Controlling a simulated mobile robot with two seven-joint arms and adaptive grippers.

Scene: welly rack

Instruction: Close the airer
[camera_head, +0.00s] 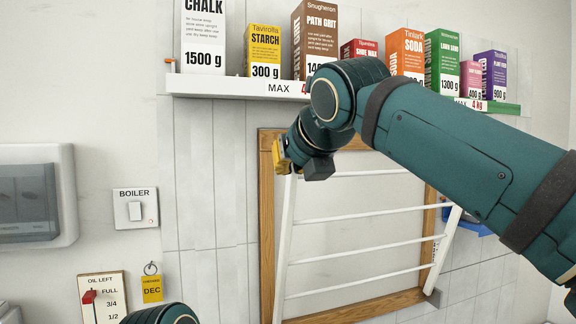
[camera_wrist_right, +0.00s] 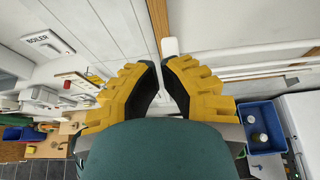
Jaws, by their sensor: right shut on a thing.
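The airer has a wooden frame (camera_head: 267,215) on the wall and a white rack (camera_head: 285,235) with several thin rails. The rack stands tilted out from the frame at its top. My right gripper (camera_head: 284,160) is at the top end of the rack's left post, its yellow fingers partly hidden by my wrist. In the right wrist view, the yellow and black fingers (camera_wrist_right: 163,72) close around the white post, whose end (camera_wrist_right: 169,46) shows just beyond the tips. My right arm hides the rack's upper right. My left gripper is out of view.
A shelf (camera_head: 230,86) with several boxes runs just above my right wrist. A boiler switch (camera_head: 135,209), an oil gauge (camera_head: 102,298) and a yellow tag (camera_head: 152,289) are on the left wall. A blue bin (camera_wrist_right: 262,126) shows in the wrist view.

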